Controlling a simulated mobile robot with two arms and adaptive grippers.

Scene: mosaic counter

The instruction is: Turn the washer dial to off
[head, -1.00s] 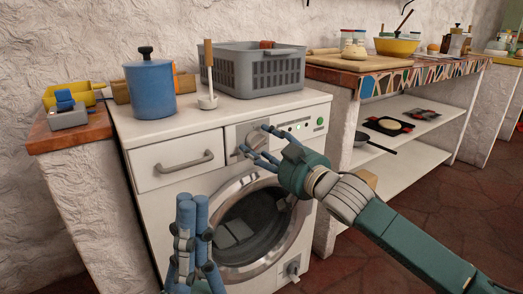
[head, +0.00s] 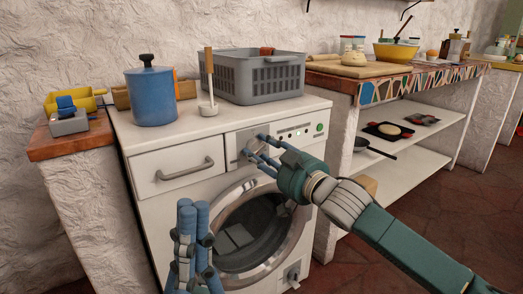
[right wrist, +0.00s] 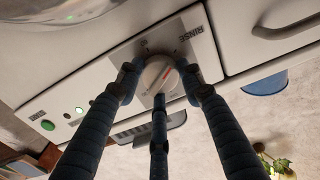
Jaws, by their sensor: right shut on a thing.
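The white washer (head: 165,208) stands in front of me with its round door closed. Its dial (right wrist: 158,78) shows in the right wrist view, a pale round knob with a red mark, set on a grey panel with the word RINSE beside it. My right gripper (head: 259,151) is at the dial in the head view, and its blue fingers cover most of it. In the right wrist view the fingers of my right gripper (right wrist: 160,85) close around the knob. My left gripper (head: 193,225) is raised in front of the washer, away from the dial, its fingers pointing up.
A drawer handle (head: 185,170) sticks out left of the dial. A green button (head: 319,128) is to its right. Open shelves (head: 400,160) stand further right.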

